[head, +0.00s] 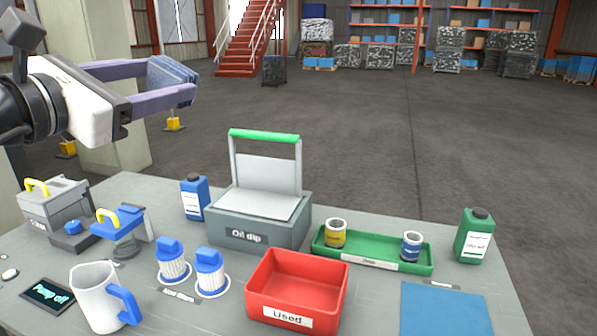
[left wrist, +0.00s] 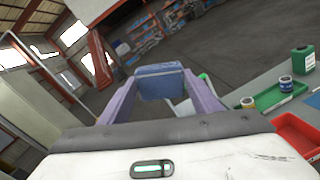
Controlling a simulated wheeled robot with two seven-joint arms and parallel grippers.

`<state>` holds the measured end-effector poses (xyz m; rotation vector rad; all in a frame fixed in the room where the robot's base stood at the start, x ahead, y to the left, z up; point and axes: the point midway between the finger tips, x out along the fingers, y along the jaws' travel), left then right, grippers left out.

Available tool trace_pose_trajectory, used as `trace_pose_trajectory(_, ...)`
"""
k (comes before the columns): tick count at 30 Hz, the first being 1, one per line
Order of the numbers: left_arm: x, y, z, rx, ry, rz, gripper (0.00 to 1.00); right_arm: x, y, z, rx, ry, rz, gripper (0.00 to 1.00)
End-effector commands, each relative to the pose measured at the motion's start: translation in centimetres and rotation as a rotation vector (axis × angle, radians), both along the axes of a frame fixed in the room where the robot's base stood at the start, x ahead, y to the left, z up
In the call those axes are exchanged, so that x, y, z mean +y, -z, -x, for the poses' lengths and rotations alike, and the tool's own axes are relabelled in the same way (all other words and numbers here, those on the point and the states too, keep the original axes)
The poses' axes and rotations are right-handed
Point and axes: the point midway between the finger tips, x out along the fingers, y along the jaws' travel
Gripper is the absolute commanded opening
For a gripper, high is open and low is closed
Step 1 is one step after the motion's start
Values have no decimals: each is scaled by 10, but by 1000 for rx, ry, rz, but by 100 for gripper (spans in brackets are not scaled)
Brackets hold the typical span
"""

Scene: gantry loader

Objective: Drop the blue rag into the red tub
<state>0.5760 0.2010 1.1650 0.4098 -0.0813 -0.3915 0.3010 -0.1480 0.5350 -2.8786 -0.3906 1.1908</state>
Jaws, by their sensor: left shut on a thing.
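My left gripper (head: 168,84) is raised in the upper left of the head view, above the table's back left part. Its purple fingers are shut on the blue rag (head: 172,72), a folded blue piece at the fingertips. The rag also shows between the fingers in the left wrist view (left wrist: 160,82). The red tub (head: 297,287), labelled "Used", stands at the front middle of the table, well below and to the right of the gripper. Its visible inside looks empty. It shows at the right edge of the left wrist view (left wrist: 296,140). My right gripper is not in view.
A grey "Oil dip" box (head: 258,228) with its lid raised stands behind the tub. A green tray (head: 372,262) with two cans is at right, near a green bottle (head: 474,238). Blue-handled filters (head: 210,272) and a white jug (head: 98,296) stand left of the tub.

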Motion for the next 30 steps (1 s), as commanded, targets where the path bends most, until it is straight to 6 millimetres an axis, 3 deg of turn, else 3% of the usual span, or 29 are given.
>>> trace_pose_trajectory(1,-17,24,-5,9,43,7,40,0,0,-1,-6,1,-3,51)
trace_pose_trajectory(7,-77,95,-11,10,186,9,40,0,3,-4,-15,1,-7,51)
trace_pose_trajectory(15,-149,182,3,6,323,9,40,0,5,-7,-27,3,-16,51)
trace_pose_trajectory(21,-176,217,15,2,353,5,40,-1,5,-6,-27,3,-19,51)
trace_pose_trajectory(30,-182,237,18,-2,355,-1,40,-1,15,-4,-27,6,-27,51)
